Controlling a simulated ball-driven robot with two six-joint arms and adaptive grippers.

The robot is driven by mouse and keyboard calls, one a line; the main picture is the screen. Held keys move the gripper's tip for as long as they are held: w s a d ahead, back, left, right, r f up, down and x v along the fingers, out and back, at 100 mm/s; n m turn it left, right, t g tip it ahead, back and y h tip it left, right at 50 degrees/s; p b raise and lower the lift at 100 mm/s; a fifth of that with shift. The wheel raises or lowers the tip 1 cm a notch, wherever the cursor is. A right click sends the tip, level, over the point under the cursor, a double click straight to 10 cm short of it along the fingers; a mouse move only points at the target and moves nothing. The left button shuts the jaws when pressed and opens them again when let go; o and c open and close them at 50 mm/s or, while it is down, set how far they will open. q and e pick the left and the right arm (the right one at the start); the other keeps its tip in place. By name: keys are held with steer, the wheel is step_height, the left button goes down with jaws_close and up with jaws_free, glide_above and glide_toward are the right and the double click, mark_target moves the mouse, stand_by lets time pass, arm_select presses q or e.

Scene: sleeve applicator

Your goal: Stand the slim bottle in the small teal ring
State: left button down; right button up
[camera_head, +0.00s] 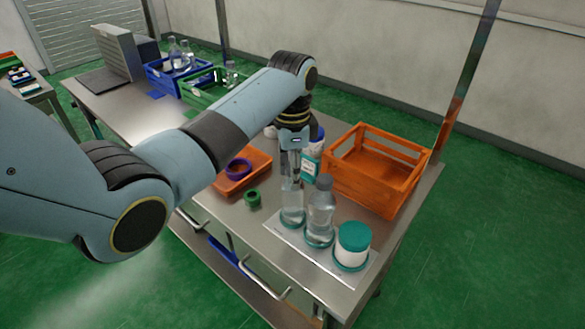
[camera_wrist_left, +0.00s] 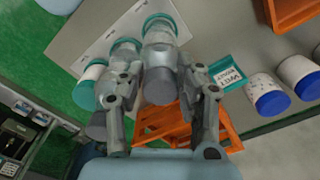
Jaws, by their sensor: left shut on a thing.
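The slim clear bottle (camera_head: 292,207) stands upright at the left end of a white mat (camera_head: 310,258). My left gripper (camera_head: 291,176) is above it, its fingers shut on the bottle's upper part. In the left wrist view the bottle (camera_wrist_left: 160,50) lies between the two fingers (camera_wrist_left: 166,92), grey cap towards me. A small teal ring (camera_wrist_left: 160,19) shows around the bottle's base; I cannot tell whether the base is fully down in it. A wider grey-capped bottle (camera_head: 321,212) and a white jar with teal lid (camera_head: 352,248) stand beside it in teal rings. My right gripper is not in view.
An orange crate (camera_head: 400,178) stands close behind the bottles. A teal-and-white card (camera_head: 309,168) is close to the gripper. An orange tray (camera_head: 258,162) with a purple ring (camera_head: 238,168) and a small green ring-like piece (camera_head: 253,198) lie to the left. White jars with blue lids (camera_wrist_left: 270,102) are nearby.

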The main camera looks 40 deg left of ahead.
arm_select(q)
steer(key=c, duration=0.8)
jaws_free()
steer(key=shift+o, duration=0.2)
steer(key=o, duration=0.4)
step_height(320, 180, up, 3)
steer(key=p, duration=0.2)
steer(key=shift+f+p, duration=0.15)
steer(key=shift+p, duration=0.25)
steer(key=shift+r, duration=3.2)
